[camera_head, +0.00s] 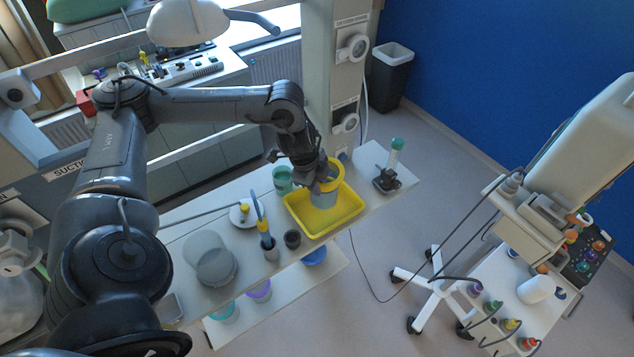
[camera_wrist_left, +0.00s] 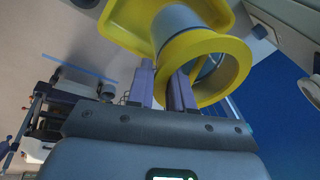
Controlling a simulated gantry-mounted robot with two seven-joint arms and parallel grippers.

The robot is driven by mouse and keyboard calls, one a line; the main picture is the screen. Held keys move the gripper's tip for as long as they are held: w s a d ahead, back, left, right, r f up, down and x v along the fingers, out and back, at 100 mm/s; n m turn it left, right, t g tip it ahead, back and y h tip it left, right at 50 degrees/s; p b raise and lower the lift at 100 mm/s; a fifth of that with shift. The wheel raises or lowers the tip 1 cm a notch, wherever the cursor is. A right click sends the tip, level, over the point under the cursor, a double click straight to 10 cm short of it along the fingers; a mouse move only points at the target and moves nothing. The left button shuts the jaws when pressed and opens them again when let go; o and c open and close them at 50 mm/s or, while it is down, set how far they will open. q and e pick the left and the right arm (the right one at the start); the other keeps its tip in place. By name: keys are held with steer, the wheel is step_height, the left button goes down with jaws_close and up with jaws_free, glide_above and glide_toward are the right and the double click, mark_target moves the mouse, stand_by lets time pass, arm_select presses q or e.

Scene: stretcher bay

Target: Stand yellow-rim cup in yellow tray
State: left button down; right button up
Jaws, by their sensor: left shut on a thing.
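The yellow-rim cup (camera_head: 325,197) has a grey body and a wide yellow rim. In the head view it shows inside the outline of the yellow tray (camera_head: 340,226), rim up and roughly upright. I cannot tell whether its base touches the tray floor. My left gripper (camera_head: 321,181) is shut on the cup at its rim side. In the left wrist view the cup's rim (camera_wrist_left: 238,68) is beside the fingers (camera_wrist_left: 163,88), and the yellow tray (camera_wrist_left: 122,25) lies beyond it. The fingers partly hide the cup in the head view. My right gripper is not in view.
A green cup (camera_head: 283,181) stands close to the tray's left. A green-topped bottle (camera_head: 395,152) stands to the right.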

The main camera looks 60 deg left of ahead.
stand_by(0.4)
arm_select(q)
steer(key=shift+w+r+p, duration=0.1)
steer(key=shift+r+p, duration=0.05)
steer(key=shift+p, duration=0.35)
stand_by(0.6)
stand_by(0.5)
steer(key=shift+f, duration=0.25)
steer(key=shift+a+f+b, duration=0.1)
steer(key=shift+f+b, duration=0.9)
steer(key=shift+f, duration=0.35)
steer(key=shift+f+b, duration=0.35)
steer(key=shift+f, duration=0.45)
stand_by(0.7)
